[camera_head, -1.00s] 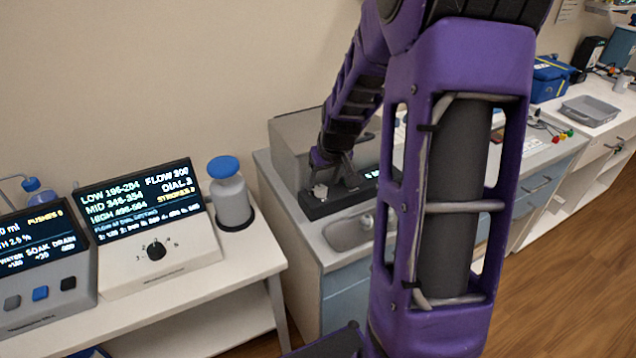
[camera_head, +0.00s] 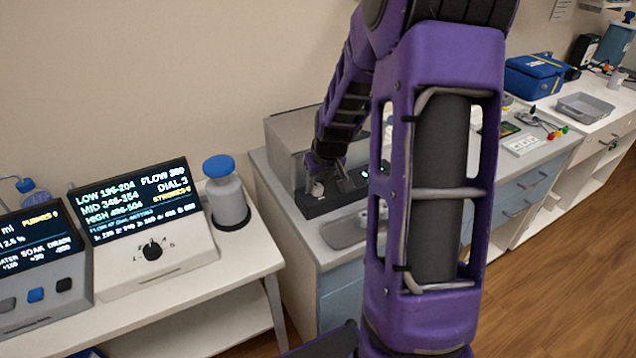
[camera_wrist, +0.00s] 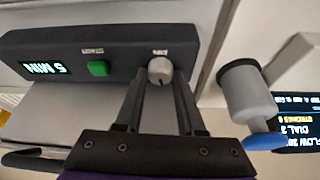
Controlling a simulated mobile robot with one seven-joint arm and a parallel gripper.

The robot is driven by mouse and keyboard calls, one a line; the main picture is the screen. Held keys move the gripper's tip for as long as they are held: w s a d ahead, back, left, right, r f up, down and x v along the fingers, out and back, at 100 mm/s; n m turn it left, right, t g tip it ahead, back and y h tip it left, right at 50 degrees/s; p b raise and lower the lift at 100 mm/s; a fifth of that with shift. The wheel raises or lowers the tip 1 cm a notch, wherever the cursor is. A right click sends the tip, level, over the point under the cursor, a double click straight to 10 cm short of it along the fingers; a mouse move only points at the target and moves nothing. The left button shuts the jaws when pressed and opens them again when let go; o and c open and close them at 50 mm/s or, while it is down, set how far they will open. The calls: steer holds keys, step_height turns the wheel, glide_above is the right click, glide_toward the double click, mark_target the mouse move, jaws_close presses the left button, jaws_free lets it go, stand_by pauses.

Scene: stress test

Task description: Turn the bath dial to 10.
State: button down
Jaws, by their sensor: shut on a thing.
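The bath dial (camera_wrist: 160,70) is a small pale grey round knob on the dark front panel (camera_wrist: 60,55) of the bath. In the wrist view, which is upside down, my gripper (camera_wrist: 160,80) has one finger on each side of the dial and is shut on it. The panel display (camera_wrist: 45,69) reads 5 MIN, and a green button (camera_wrist: 97,68) sits beside the dial. In the head view the dial (camera_head: 317,188) is small at the panel's left end, with my gripper (camera_head: 320,173) over it. The dial's pointer is too small to read.
A flow unit (camera_head: 150,225) with a screen and black knob stands on the left bench, beside a grey bottle (camera_head: 228,200) with a blue cap. A grey sink or tray (camera_head: 345,232) lies before the bath panel. A blue bag (camera_head: 540,76) is far right.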

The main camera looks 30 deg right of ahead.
steer(key=shift+m+b, duration=0.35)
steer(key=shift+m, duration=0.05)
steer(key=shift+a+m+h+b, duration=0.2)
steer(key=shift+m+h+b, duration=0.25)
steer(key=shift+m, duration=0.45)
steer(key=shift+m+g+h, duration=0.4)
steer(key=shift+m+h, duration=0.25)
steer(key=shift+m, duration=1.15)
steer(key=c, duration=0.5)
jaws_free()
steer(key=p+v, duration=0.2)
steer(key=v, duration=1.5)
steer(key=shift+w+r, duration=0.1)
steer(key=shift+r, duration=0.2)
steer(key=shift+a+f, duration=0.1)
steer(key=shift+a, duration=0.05)
